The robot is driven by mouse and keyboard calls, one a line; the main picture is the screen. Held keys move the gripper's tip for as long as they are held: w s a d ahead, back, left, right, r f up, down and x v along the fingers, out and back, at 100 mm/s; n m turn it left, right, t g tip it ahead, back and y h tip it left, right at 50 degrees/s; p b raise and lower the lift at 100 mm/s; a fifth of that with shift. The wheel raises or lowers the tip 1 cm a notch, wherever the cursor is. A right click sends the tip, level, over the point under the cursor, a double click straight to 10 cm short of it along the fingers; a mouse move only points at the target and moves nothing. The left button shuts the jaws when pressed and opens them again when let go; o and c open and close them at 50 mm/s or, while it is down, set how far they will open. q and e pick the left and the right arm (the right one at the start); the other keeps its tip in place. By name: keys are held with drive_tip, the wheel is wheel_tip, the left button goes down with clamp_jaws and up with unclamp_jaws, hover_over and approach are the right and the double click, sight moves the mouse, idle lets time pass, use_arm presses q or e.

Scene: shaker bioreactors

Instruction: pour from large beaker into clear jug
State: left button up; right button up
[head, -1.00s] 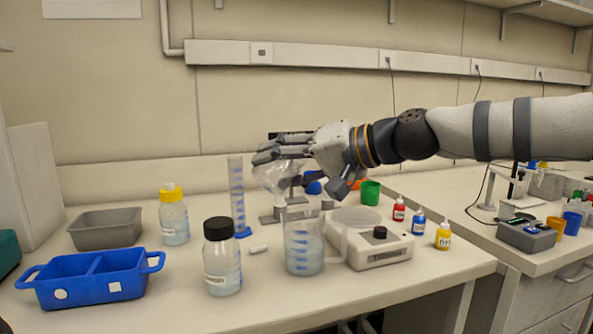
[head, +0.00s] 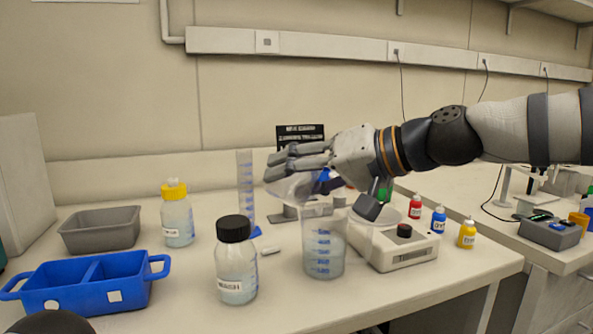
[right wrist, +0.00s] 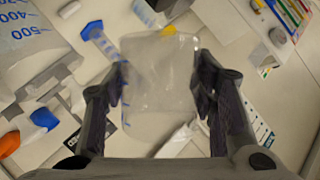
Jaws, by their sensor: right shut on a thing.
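The clear jug (head: 323,250) with blue graduations stands upright on the bench, in front of the white stirrer, with pale liquid in it. A jug-like wall with blue numbers (right wrist: 30,38) shows at the upper left of the right wrist view. My right gripper (head: 277,166) is shut on the large clear beaker (head: 291,188), which it holds tilted above and just behind the jug. In the right wrist view the beaker (right wrist: 160,80) sits between both fingers. Its liquid level is hard to tell. My left gripper is not in view.
A measuring cylinder (head: 246,185) stands behind, to the left. A black-capped bottle (head: 236,268) stands left of the jug, near the blue tray (head: 150,290). The white stirrer (head: 400,250) and small dropper bottles (head: 439,220) are to the right. The front right bench is clear.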

sight(293, 204)
drive_tip(key=shift+s+f, duration=0.1)
drive_tip(key=shift+f, duration=0.4)
drive_tip(key=shift+s+a+f+n+h, duration=0.45)
drive_tip(key=shift+f+n+h, duration=0.1)
drive_tip(key=shift+n, duration=0.15)
drive_tip(key=shift+s+f+n+t+p, duration=0.1)
drive_tip(key=shift+n+t+p, duration=0.3)
drive_tip(key=shift+t+p, duration=0.1)
drive_tip(key=shift+f+n+t+h+p, duration=0.35)
drive_tip(key=shift+n+t+h, duration=0.1)
drive_tip(key=shift+n, duration=0.15)
drive_tip(key=shift+w+d+f+n+t+h+p, duration=0.25)
drive_tip(key=shift+f+n+t+h+p, duration=0.25)
drive_tip(key=shift+n, duration=0.4)
drive_tip(key=shift+w+d+f, duration=0.1)
drive_tip(key=shift+w+f, duration=0.05)
drive_tip(key=shift+f, duration=0.15)
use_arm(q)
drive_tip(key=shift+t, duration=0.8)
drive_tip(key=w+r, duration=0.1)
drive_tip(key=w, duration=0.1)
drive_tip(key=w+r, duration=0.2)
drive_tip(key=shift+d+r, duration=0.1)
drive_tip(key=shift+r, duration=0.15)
use_arm(e)
drive_tip(key=shift+f, duration=0.1)
